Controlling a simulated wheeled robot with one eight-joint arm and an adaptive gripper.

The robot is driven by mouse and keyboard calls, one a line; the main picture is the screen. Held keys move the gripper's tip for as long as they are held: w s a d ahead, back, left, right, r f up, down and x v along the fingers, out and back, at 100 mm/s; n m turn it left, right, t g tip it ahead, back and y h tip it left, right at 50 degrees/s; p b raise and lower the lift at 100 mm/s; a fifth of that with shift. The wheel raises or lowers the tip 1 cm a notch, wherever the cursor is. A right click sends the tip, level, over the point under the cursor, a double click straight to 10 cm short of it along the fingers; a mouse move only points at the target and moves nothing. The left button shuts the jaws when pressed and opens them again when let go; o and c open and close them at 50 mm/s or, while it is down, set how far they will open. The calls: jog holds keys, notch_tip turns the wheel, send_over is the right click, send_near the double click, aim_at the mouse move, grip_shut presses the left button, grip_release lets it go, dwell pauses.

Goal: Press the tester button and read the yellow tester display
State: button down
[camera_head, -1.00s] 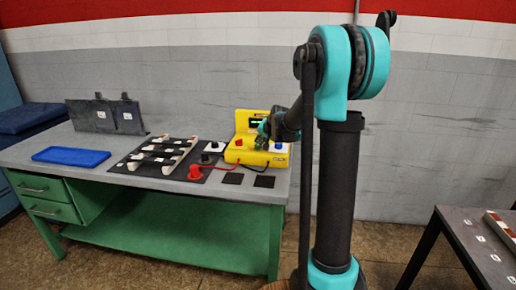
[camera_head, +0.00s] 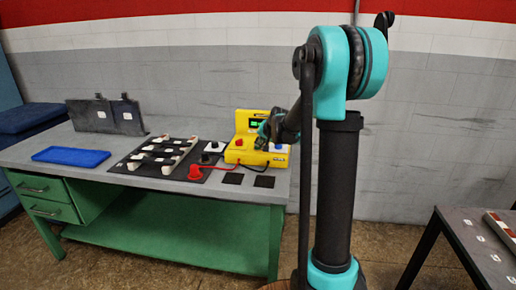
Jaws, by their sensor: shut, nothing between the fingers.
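The yellow tester (camera_head: 243,156) stands on the grey bench top. Its small display (camera_head: 254,123) is lit green on the raised back part, but it is too small to read. A red knob or terminal (camera_head: 239,142) is at its left front and a blue one (camera_head: 278,146) on a white patch at its right. My gripper (camera_head: 261,144) is shut and empty, pointing down over the middle of the tester. It hides part of the tester, and I cannot see the button or tell whether the fingers touch it.
A rack with white rails (camera_head: 150,160), a blue pad (camera_head: 71,156) and dark plates (camera_head: 105,115) are further left. Two black squares (camera_head: 232,179) lie in front.

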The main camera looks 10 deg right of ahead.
aim_at(259, 148)
jog(key=shift+r, duration=0.75)
jog(key=shift+r, duration=2.5)
jog(key=s+f+n, duration=0.1)
jog(key=s+f, duration=0.1)
jog(key=s, duration=0.4)
jog(key=s+f+n+g, duration=0.1)
jog(key=s+f, duration=0.2)
jog(key=s, duration=0.4)
jog(key=s+d+f+g+h, duration=0.1)
jog(key=s+f, duration=0.2)
jog(key=s, duration=0.3)
jog(key=shift+s+f+n, duration=0.25)
jog(key=shift+n, duration=0.15)
jog(key=s+d+f+n+g+h, duration=0.1)
jog(key=s+f, duration=0.4)
jog(key=s, duration=0.5)
jog(key=s+d+f+n+g, duration=0.1)
jog(key=s+f, duration=0.5)
jog(key=s, duration=0.5)
jog(key=shift+s+d+n+g+h, duration=0.2)
jog(key=shift+d+n+g+h, duration=0.1)
jog(key=shift+d+h, duration=0.1)
jog(key=c, duration=2.2)
grip_release()
jog(key=shift+r, duration=0.1)
